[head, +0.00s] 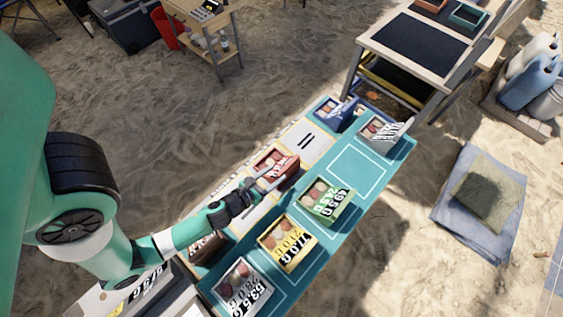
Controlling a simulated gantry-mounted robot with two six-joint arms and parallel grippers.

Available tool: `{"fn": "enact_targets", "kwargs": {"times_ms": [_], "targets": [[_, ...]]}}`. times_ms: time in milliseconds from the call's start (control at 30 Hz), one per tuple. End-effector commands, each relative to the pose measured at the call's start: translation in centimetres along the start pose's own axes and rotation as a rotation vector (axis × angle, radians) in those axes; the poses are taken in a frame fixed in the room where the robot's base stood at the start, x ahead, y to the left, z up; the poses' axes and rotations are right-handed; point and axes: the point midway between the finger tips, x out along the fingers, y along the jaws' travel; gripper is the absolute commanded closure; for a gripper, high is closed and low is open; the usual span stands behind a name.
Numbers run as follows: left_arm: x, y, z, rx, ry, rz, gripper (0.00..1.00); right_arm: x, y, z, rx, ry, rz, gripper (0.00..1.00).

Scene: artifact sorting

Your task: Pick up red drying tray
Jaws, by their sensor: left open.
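The red drying tray (289,172) sits on the teal sorting table, near the middle of its left edge. It holds pale and reddish pieces and has a label with white characters. My left gripper (267,180) is open, its fingers reaching to the near side of this tray. The fingers overlap the tray's near end in the picture, and I cannot tell if they touch it. My right gripper is not in view.
A green tray (327,212) and a yellow tray (298,254) stand to the right and nearer. A white tray (256,295) is nearest, with a brown tray (207,247) beside my wrist. Blue (345,115) and grey (388,138) trays stand at the far end. An outlined teal area (357,165) is empty.

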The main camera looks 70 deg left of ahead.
Motion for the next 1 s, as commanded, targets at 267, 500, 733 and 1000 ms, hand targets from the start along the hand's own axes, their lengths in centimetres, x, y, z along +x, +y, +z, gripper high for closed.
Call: {"fn": "enact_targets", "kwargs": {"times_ms": [267, 500, 733, 1000], "targets": [[1.9, -0.1, 0.0, 0.002, 0.0, -0.001, 0.45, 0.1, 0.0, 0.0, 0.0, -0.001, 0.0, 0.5], [5.5, -0.7, 0.5, 0.0, -0.002, -0.001, 0.45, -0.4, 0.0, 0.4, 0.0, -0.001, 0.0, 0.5], [6.9, -0.7, 0.5, 0.001, 0.0, -0.002, 0.45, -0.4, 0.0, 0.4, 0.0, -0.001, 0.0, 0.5], [6.9, -0.7, 0.5, 0.001, 0.0, -0.002, 0.74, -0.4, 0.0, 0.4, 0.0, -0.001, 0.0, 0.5]]}}
